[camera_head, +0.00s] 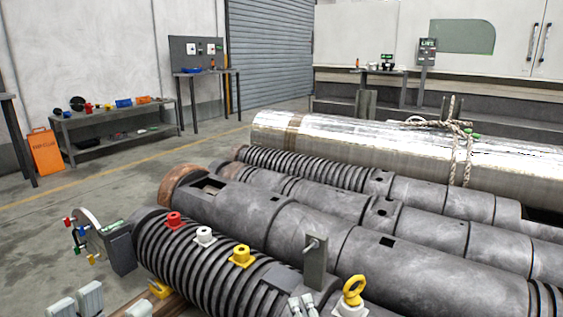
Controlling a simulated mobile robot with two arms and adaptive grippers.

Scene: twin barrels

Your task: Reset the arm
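Two small pale metal fingertips of my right gripper (302,305) show at the bottom edge, in front of the ribbed dark barrel (190,262). The rest of this gripper is cut off below. I see nothing held, and the gap between the tips is too small to judge. Pale grey blocks (90,297) stand at the bottom left edge. They may be part of my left gripper, but I cannot tell. A grey upright bracket (315,262) and a yellow lifting eye (353,290) stand near the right fingertips.
Red (173,220), white (204,236) and yellow (241,256) fittings sit on the ribbed barrel. More dark barrels (295,228) and a shiny cylinder (350,143) with rope lie behind. A disc with coloured knobs (88,232) stands left. Open floor (60,215) lies beyond.

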